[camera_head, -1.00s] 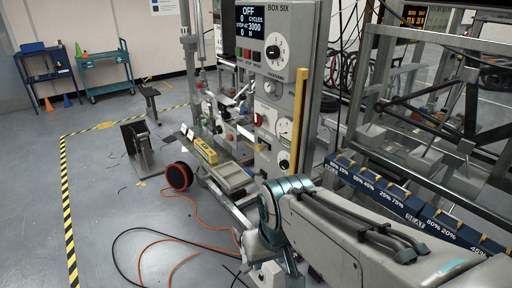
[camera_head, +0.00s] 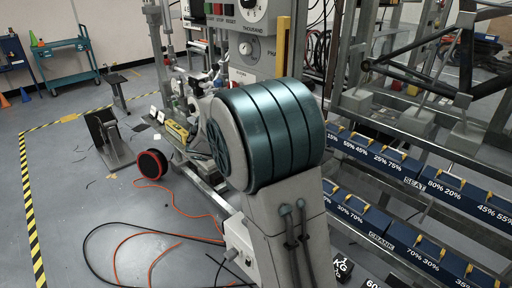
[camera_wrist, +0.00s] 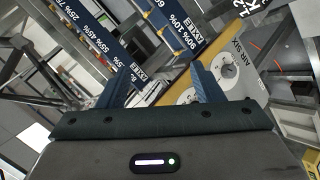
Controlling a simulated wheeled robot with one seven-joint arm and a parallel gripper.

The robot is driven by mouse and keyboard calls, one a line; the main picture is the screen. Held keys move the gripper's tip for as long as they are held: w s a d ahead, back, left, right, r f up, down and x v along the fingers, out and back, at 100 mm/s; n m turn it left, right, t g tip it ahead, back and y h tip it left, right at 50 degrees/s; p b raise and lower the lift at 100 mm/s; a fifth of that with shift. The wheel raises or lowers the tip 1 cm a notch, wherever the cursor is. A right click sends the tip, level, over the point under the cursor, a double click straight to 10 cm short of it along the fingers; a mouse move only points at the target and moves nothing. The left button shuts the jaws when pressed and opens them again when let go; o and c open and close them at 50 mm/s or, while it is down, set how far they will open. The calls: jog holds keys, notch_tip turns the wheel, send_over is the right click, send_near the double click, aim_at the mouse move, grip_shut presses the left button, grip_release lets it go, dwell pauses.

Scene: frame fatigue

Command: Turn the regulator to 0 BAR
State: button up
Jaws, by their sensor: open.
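In the wrist view my gripper (camera_wrist: 160,78) is open and empty, its two dark blue fingers spread apart. A grey panel marked AIR SIX (camera_wrist: 240,50) shows just beyond the right finger, at a steep tilt. It carries a round white dial or knob (camera_wrist: 229,71), and another round part (camera_wrist: 187,95) is partly covered by that finger. I cannot tell which one is the regulator or read its setting. In the head view my arm covers the lower part of the grey control cabinet (camera_head: 262,48); my gripper is hidden there.
A yellow upright bar (camera_head: 282,45) runs beside the cabinet. Racks of blue labelled boxes (camera_head: 400,170) stand at the right. A red-black cable reel (camera_head: 151,164) and loose hoses lie on the floor at the left. A teal cart (camera_head: 68,62) stands further back.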

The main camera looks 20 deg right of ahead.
jog(key=w+a+f+t+h+b, duration=0.2)
jog(key=w+f+t+h+b, duration=0.15)
jog(key=w, duration=0.45)
jog(key=w+a+f+t+h+b, duration=0.2)
jog(key=w+f, duration=0.2)
jog(key=w, duration=0.5)
jog(key=p+x, duration=0.1)
jog(key=x, duration=1.2)
jog(key=shift+d+r, duration=0.2)
jog(key=shift+d, duration=0.25)
jog(key=c, duration=1)
